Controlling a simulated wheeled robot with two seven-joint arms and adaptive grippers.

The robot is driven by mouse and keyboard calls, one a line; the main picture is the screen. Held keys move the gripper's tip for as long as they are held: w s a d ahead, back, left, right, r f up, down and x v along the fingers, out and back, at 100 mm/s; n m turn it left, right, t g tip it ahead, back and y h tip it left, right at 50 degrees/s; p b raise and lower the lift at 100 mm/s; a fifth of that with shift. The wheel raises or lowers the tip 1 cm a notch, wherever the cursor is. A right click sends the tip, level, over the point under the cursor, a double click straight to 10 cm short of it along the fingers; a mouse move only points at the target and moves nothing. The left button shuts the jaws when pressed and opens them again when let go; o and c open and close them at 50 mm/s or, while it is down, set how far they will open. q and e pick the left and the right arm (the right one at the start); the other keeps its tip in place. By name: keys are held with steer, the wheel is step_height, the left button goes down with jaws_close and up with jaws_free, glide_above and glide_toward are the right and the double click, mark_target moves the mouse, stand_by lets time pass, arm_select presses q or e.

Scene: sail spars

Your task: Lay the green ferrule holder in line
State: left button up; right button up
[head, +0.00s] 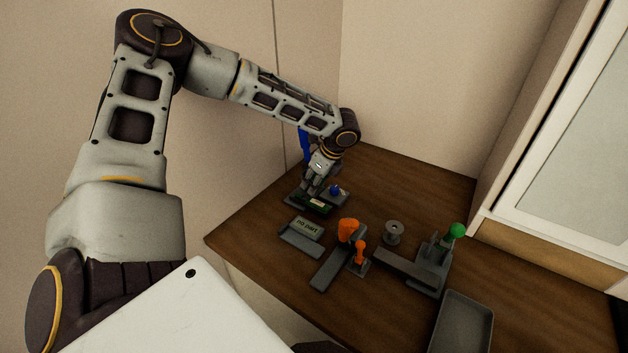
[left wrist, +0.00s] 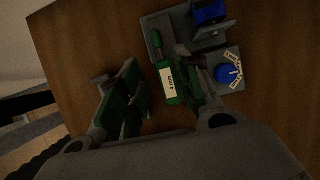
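The green holder (left wrist: 168,80) with a white label shows in the left wrist view, lying on or beside a grey block at the back of the table. It also shows in the head view (head: 318,203), partly covered by my gripper. My left gripper (left wrist: 160,98) is open and low over the table. Its right finger is close beside the green holder; whether they touch I cannot tell. The left finger stands apart, with a gap of bare table between. My left gripper in the head view (head: 312,188) points down. My right gripper is not in view.
A blue knob (head: 335,190) on a grey base is beside the gripper. A labelled grey stand (head: 308,227), orange-topped parts (head: 348,230), a grey spool (head: 393,232), a green-balled fixture (head: 456,231) and an empty grey tray (head: 463,325) stand nearer. A cabinet bounds the right.

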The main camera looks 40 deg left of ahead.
mark_target(312, 201)
arm_select(q)
steer(key=shift+w+f, duration=0.1)
steer(key=shift+f, duration=0.3)
steer(key=shift+f+b, duration=0.7)
steer(key=shift+b, duration=0.15)
steer(key=shift+f+b, duration=0.95)
steer(key=shift+f, duration=0.25)
steer(key=shift+f+b, duration=0.45)
steer(key=shift+f, duration=0.2)
steer(key=shift+f+b, duration=0.3)
steer(key=shift+f, duration=0.3)
